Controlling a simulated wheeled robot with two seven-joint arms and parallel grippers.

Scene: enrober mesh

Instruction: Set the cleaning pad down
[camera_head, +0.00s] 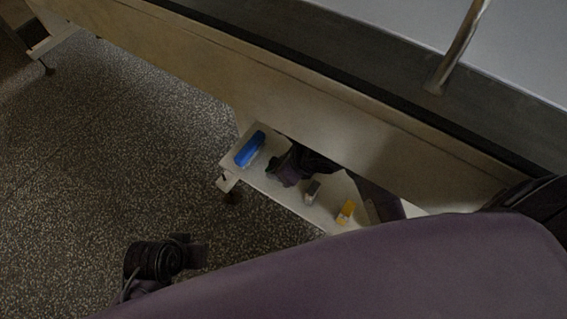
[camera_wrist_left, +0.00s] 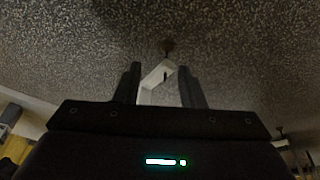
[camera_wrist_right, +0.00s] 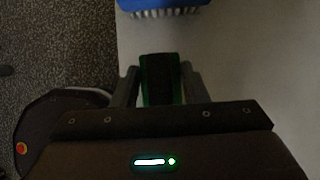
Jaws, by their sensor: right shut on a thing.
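The cleaning pad (camera_wrist_right: 160,80) is a dark block with green edges, seen between the fingers of my right gripper in the right wrist view. My right gripper (camera_head: 277,170) is shut on it, low over the pale shelf (camera_head: 290,196) under the machine. I cannot tell whether the pad touches the shelf. My left gripper (camera_head: 198,251) is open and empty above the speckled floor, apart from the shelf; its parted fingers show in the left wrist view (camera_wrist_left: 160,80).
A blue brush (camera_head: 250,149) lies at the shelf's left end, also at the top of the right wrist view (camera_wrist_right: 165,6). A grey block (camera_head: 312,191) and a yellow block (camera_head: 346,211) stand right of my right gripper. The machine's long side panel (camera_head: 220,80) overhangs the shelf.

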